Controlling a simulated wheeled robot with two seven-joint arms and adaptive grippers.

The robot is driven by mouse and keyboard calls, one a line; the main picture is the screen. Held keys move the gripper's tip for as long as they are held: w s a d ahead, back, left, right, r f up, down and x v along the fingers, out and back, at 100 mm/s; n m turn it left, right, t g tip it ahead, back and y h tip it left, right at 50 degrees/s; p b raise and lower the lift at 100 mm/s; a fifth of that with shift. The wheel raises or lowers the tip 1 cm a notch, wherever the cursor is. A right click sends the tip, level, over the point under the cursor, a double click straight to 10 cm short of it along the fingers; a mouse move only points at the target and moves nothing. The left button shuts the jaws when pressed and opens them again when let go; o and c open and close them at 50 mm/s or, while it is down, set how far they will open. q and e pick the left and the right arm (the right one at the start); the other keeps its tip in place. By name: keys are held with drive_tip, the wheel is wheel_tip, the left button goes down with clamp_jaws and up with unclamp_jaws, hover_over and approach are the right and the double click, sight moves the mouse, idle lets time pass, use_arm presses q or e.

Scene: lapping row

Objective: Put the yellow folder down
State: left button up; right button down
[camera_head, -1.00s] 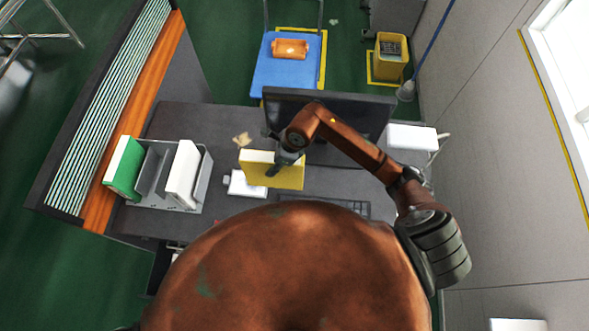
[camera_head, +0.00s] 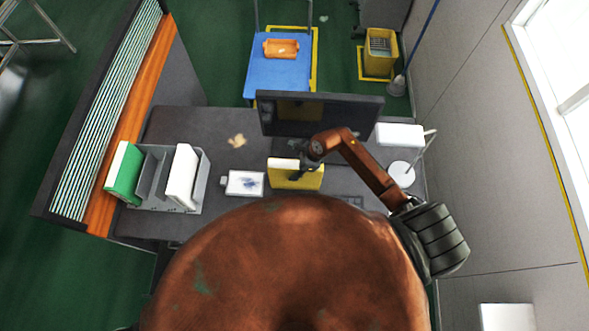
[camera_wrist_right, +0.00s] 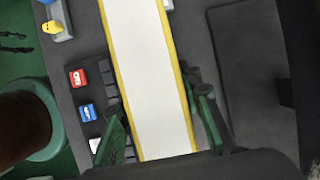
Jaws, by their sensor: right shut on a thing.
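The yellow folder (camera_head: 297,179), with white pages along its top edge, is over the grey desk in front of the monitor. My right gripper (camera_head: 297,173) is shut on it from above. In the right wrist view the folder (camera_wrist_right: 148,70) runs up the picture between the two fingers of my right gripper (camera_wrist_right: 160,125), white pages with yellow covers on both sides. Whether its lower edge touches the desk is hidden. My left gripper is not in view.
A rack (camera_head: 152,203) holding green and white folders stands on the left of the desk (camera_head: 228,150). A white box (camera_head: 244,183) lies just left of the yellow folder. A monitor (camera_head: 322,116) stands behind, and a white lamp (camera_head: 402,172) to the right.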

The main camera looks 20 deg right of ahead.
drive_tip(key=shift+f, duration=0.15)
drive_tip(key=c, duration=1.4)
unclamp_jaws()
